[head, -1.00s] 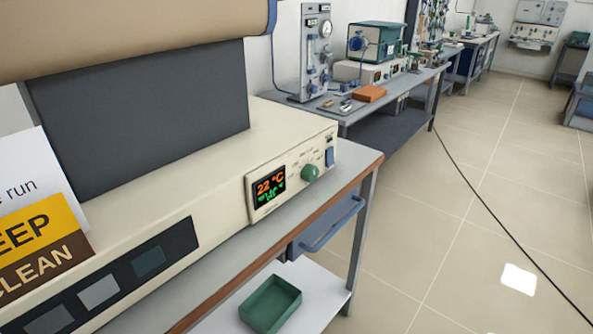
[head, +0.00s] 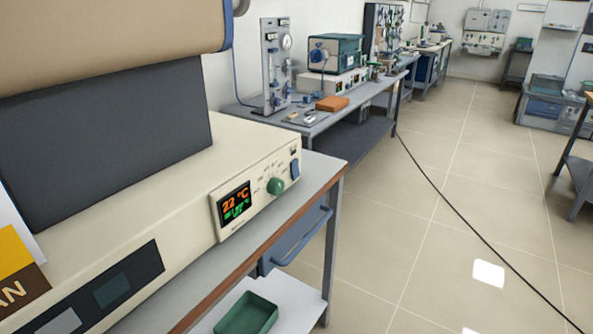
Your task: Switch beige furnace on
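The beige furnace (head: 200,165) stands on a grey bench at the left, close to me. Its front panel carries a lit display (head: 235,204) reading 22 °C in orange with green figures below. Which way the switch is pressed is too small to tell. A dark grey block (head: 110,135) is under the beige rounded body at the top left. Neither of my grippers is in view.
The bench (head: 320,172) has a drawer with a blue handle (head: 303,236) and a lower shelf holding a green tray (head: 247,314). Another bench (head: 310,125) behind carries a teal furnace (head: 338,54) and an orange brick (head: 332,103). Open floor lies at the right, crossed by a black cable (head: 440,192).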

